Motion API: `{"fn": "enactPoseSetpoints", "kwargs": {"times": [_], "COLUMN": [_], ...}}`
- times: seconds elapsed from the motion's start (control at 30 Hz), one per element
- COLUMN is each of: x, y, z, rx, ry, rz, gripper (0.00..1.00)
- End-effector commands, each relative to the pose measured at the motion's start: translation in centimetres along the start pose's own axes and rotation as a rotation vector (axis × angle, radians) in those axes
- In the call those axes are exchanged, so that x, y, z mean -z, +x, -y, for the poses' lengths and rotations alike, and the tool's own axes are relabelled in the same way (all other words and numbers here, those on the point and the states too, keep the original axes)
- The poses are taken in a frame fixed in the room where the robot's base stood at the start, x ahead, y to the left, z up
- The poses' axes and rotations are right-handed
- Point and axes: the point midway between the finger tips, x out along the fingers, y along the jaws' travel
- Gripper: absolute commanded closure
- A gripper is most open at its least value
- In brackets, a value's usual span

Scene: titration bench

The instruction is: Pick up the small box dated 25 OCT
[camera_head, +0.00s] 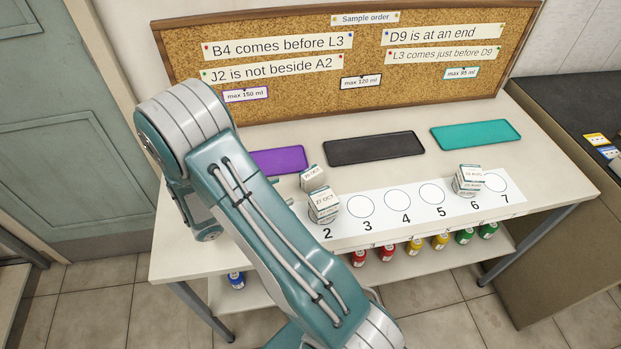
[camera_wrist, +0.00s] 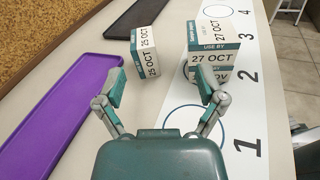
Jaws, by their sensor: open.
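The small box dated 25 OCT (camera_wrist: 146,54) is white with a teal band and stands on the bench in the wrist view. In the head view it is the small box (camera_head: 312,178) just behind the 27 OCT box. My gripper (camera_wrist: 162,82) is open and empty, with its fingers spread on the near side of the box. The left fingertip is close to the box's lower left; I cannot tell if they touch. The right fingertip is in front of the stack topped by the 27 OCT box (camera_wrist: 214,40).
The 27 OCT stack is close to the right of the 25 OCT box, on spot 2 of the numbered strip (camera_head: 386,222). The purple tray (camera_wrist: 62,112) lies left, the black tray (camera_head: 374,148) behind. Another box stack (camera_head: 468,179) stands near spot 6. Spots 3 to 5 are empty.

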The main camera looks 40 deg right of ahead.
Motion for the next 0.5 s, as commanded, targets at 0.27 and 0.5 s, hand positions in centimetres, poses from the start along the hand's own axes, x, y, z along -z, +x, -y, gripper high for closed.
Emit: {"fn": "enactPoseSetpoints", "kwargs": {"times": [0.27,0.5], "x": [3.1,2.8], "y": [0.3,3.8], "z": [-0.8,-1.2], "rx": [-0.105,-0.102], "ry": [-0.105,-0.105], "rz": [0.087,0.088], "gripper": [0.11,0.11]}}
